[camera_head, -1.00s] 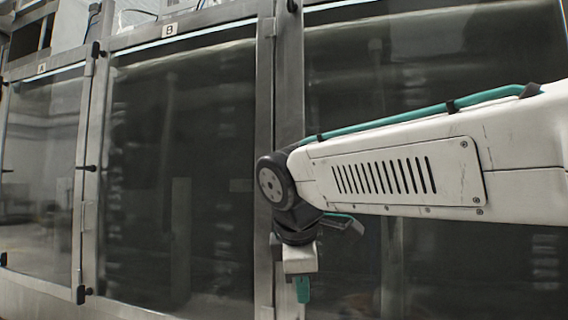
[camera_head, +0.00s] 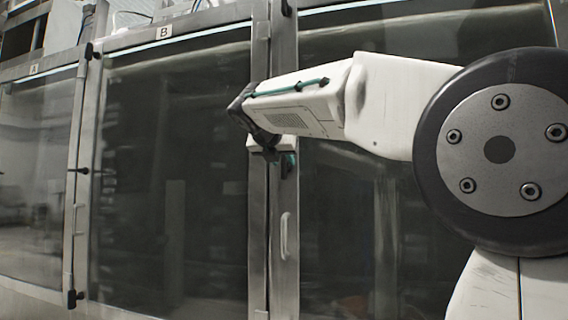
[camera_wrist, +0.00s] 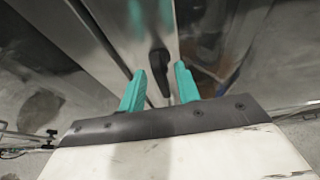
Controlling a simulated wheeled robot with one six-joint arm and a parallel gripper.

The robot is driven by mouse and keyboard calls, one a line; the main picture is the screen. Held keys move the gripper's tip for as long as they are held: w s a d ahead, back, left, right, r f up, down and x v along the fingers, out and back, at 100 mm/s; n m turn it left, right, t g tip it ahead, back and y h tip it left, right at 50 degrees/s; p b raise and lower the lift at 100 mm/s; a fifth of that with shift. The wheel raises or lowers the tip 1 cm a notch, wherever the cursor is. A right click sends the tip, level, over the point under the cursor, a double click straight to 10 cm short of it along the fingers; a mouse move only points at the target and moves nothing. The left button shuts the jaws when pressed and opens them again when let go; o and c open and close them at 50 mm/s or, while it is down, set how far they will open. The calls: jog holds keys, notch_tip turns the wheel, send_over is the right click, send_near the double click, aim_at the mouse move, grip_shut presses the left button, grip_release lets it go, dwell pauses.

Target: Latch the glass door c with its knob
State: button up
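Glass door c (camera_head: 345,230) is the dark pane to the right of door B in the head view; it looks closed or nearly so. Its black knob (camera_wrist: 159,66) shows in the wrist view on the metal door frame, its long part pointing down the picture. My gripper (camera_wrist: 160,69) is open, with its two teal fingers on either side of the knob and gaps visible on both sides. I cannot tell how deep the knob sits between them. In the head view my gripper (camera_head: 289,160) is at the frame's upper part, and my arm hides part of the door.
Door B (camera_head: 170,180) and door A (camera_head: 35,180) stand to the left with black fittings on their frames. A pale pull handle (camera_head: 285,236) sits on the metal frame below my gripper. Pipes or cables show above the doors.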

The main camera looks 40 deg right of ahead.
jog(key=shift+x, duration=1.1)
grip_shut()
jog(key=shift+s, duration=0.1)
jog(key=m+t, duration=0.1)
jog(key=m+y, duration=0.1)
jog(key=m, duration=0.1)
jog(key=shift+s+d+t, duration=0.15)
jog(key=shift+s+t, duration=0.05)
jog(key=shift+t, duration=0.2)
jog(key=m+t, duration=0.1)
jog(key=m+t+y, duration=0.1)
jog(key=m, duration=0.1)
jog(key=shift+s+d+f, duration=0.1)
jog(key=shift+f, duration=0.1)
jog(key=m+t, duration=0.1)
jog(key=m, duration=0.2)
jog(key=shift+s+f+m+t, duration=0.1)
jog(key=shift+f+m+t, duration=0.1)
jog(key=shift+m+t, duration=0.2)
jog(key=shift+f+m+t, duration=0.15)
jog(key=shift+m+t, duration=0.55)
jog(key=shift+m, duration=1.2)
